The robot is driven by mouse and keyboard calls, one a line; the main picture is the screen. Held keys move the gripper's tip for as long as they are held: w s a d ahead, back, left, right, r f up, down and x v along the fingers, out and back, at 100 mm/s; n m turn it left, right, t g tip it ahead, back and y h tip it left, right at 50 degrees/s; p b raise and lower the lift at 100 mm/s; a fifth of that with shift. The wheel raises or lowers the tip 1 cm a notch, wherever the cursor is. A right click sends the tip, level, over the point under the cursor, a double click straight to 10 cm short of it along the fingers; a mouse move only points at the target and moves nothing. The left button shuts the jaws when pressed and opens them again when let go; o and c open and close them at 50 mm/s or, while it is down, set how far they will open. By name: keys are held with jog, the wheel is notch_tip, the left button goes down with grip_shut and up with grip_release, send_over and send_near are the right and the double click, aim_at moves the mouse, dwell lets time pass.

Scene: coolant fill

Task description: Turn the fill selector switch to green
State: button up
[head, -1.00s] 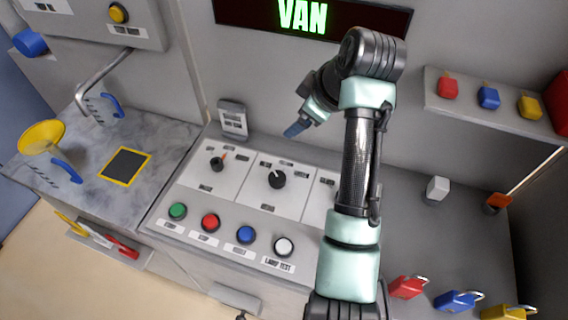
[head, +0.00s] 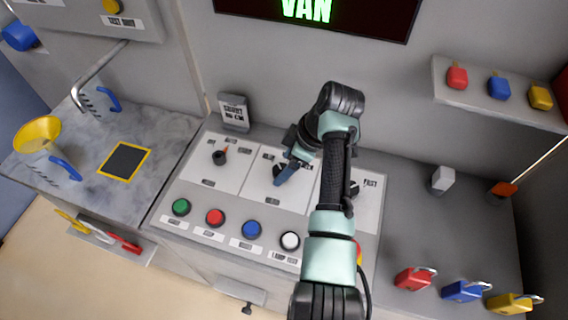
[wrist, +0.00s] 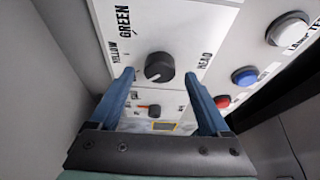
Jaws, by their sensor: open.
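The selector switch, a round black knob (wrist: 159,67) on a white panel, sits between and just beyond my gripper's fingertips in the wrist view. Labels reading YELLOW and GREEN are at its left and upper left, and another label is at its right. A pale mark shows on the knob, but its exact direction is hard to tell. My gripper (wrist: 160,76) is open, with one blue finger on each side of the knob; contact is not clear. In the head view my gripper (head: 284,178) is over the middle panel and mostly hides the knob.
A smaller dial with an orange pointer (head: 219,157) is on the left panel. Another black dial (head: 352,187) is on the right panel, beside my arm. Green (head: 181,207), red (head: 215,217), blue (head: 251,229) and white (head: 290,240) buttons line the front.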

jog(key=shift+w+a+f, duration=0.1)
jog(key=shift+a+f, duration=0.15)
jog(key=shift+f, duration=0.35)
grip_shut()
